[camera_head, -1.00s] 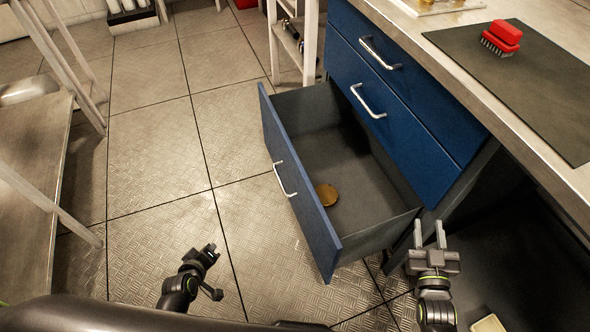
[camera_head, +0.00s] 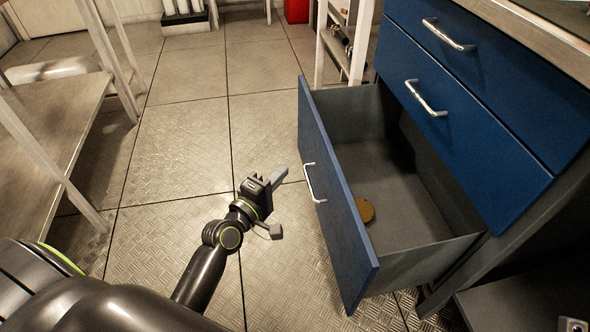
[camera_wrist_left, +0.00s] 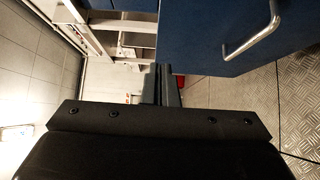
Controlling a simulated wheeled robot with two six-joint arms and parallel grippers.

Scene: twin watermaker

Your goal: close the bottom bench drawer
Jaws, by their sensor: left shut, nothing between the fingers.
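The bottom bench drawer (camera_head: 338,192) is pulled well out of the blue bench. Its blue front carries a silver handle (camera_head: 313,183), and a round brass-coloured disc (camera_head: 365,210) lies inside on its floor. My left gripper (camera_head: 280,175) is shut and empty, to the left of the drawer front and a little apart from it, near the handle. In the left wrist view its fingers (camera_wrist_left: 168,86) are together, with the blue drawer front (camera_wrist_left: 205,35) and its handle (camera_wrist_left: 252,35) at the upper right. My right gripper does not show now.
Two closed blue drawers (camera_head: 455,110) sit above the open one. A metal-topped table (camera_head: 45,125) stands at the left. A pale shelf frame (camera_head: 345,45) stands behind the bench. The tiled floor (camera_head: 185,130) between them is clear.

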